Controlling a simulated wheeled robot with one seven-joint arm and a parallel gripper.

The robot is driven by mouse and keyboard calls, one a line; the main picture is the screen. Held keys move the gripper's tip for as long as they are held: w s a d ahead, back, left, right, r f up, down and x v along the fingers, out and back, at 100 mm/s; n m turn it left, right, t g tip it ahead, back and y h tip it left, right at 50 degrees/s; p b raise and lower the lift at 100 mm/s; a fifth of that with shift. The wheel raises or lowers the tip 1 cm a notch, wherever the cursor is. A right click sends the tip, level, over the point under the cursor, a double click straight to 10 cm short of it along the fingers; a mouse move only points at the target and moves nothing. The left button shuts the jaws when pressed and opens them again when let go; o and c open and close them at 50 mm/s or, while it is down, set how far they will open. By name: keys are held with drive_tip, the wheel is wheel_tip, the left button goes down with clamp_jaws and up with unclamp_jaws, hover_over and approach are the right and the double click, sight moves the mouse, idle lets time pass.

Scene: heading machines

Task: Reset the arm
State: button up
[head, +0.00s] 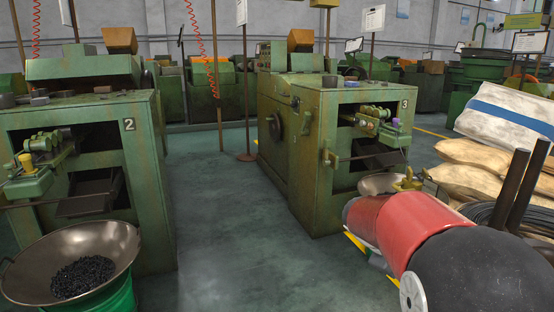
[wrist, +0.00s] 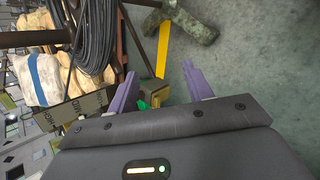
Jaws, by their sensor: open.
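My arm (head: 425,225), with red and black links, reaches from the lower right of the head view towards the front of machine 3. My gripper is hidden behind the arm's own links there. In the wrist view my gripper (wrist: 160,88) is open, its two purple fingers wide apart. Nothing is held between them. A small yellowish block (wrist: 157,87) with a green part shows in the gap beyond the fingers; I cannot tell its distance. The wrist view is strongly tilted.
Machine 3 (head: 335,165) stands close to my arm, and machine 2 (head: 150,180) is at left. A pan of dark parts (head: 120,245) sits on a green drum. White and tan sacks (head: 500,120) and a wire coil (wrist: 92,40) lie at right. The aisle floor (head: 225,210) is clear.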

drive_tip(key=s+a+r+m+t+y, duration=0.1)
drive_tip(key=s+a+m+t+y, duration=0.1)
drive_tip(key=s+a, duration=0.5)
drive_tip(key=s+a+m+t+y, duration=0.1)
drive_tip(key=s+a+m+y, duration=0.4)
drive_tip(key=s, duration=1.1)
drive_tip(key=a+y, duration=0.1)
drive_tip(key=a, duration=0.2)
drive_tip(key=shift+r+t, duration=0.4)
